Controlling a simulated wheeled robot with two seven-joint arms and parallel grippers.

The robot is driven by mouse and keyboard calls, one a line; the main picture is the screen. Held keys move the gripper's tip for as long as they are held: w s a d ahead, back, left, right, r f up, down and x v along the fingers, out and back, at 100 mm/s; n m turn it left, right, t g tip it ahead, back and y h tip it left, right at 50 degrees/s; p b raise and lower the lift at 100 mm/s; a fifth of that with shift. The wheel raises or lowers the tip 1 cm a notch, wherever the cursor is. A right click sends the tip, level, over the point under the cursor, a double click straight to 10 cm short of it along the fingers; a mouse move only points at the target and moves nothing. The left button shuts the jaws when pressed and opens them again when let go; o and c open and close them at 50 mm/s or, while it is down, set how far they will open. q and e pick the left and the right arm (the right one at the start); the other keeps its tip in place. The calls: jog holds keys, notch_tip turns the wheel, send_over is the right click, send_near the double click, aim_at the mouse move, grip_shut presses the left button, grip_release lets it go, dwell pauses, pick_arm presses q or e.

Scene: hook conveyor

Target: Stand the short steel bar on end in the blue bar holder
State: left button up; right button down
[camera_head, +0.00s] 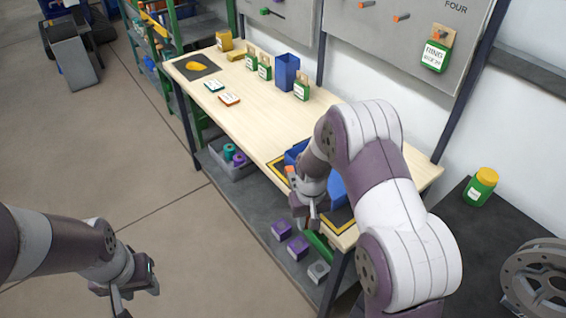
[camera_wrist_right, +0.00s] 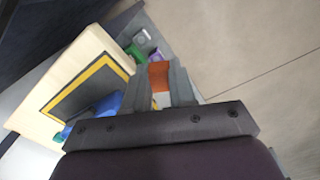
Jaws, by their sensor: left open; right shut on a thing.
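My right gripper (camera_head: 308,213) is over the near edge of the workbench. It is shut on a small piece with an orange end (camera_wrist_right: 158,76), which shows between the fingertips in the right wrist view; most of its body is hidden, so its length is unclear. An upright blue holder (camera_head: 287,71) stands at the back of the bench, well away from this gripper. A second blue container (camera_head: 337,188) lies on the black-and-yellow mat, partly hidden by my right arm. My left gripper (camera_head: 135,297) is open and empty, low over the floor.
Green labelled boxes (camera_head: 301,90) stand beside the upright holder. The bench (camera_head: 255,118) is clear in its middle. A grey bin (camera_head: 233,158) and purple blocks (camera_head: 281,230) are on the lower shelf. A green jar (camera_head: 481,187) is on the dark table at right.

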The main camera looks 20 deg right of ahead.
jog(key=s+d+r+n+b, duration=0.3)
jog(key=s+d+n, duration=0.2)
jog(key=d, duration=0.5)
jog(key=shift+s+d, duration=0.15)
jog(key=shift+s, duration=0.55)
jog(key=shift+r, duration=0.1)
